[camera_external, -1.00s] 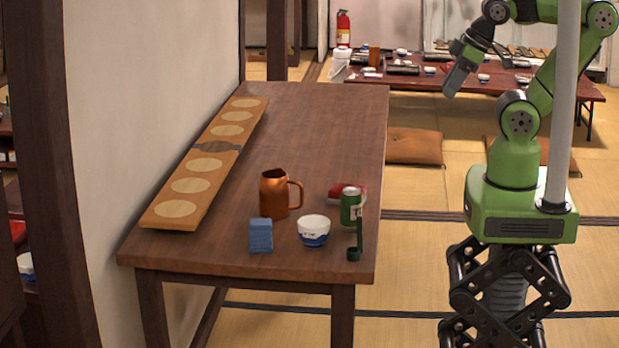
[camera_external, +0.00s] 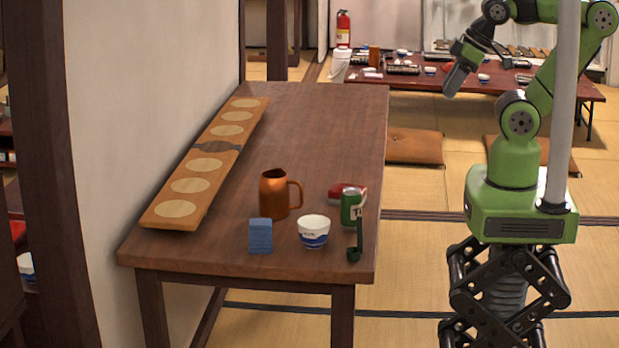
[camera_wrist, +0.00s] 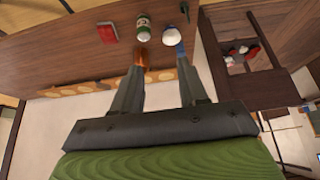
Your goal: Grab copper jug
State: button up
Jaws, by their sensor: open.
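The copper jug (camera_external: 274,196) stands upright on the near half of the dark wooden table, its handle facing right. In the wrist view, the jug (camera_wrist: 141,58) shows just beyond the left fingertip and is partly hidden by it. My gripper (camera_external: 451,88) is raised to the right of the table, well apart from the jug. In the wrist view, my gripper (camera_wrist: 160,65) has its two fingers spread with nothing between them.
Near the jug are a blue block (camera_external: 260,236), a white-and-blue bowl (camera_external: 313,233), a green can (camera_external: 350,208), a red item (camera_external: 338,191) and a dark green ladle (camera_external: 355,250). A long wooden board (camera_external: 190,200) lies along the wall.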

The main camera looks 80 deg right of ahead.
jog(key=c, duration=0.3)
jog(key=shift+c, duration=0.2)
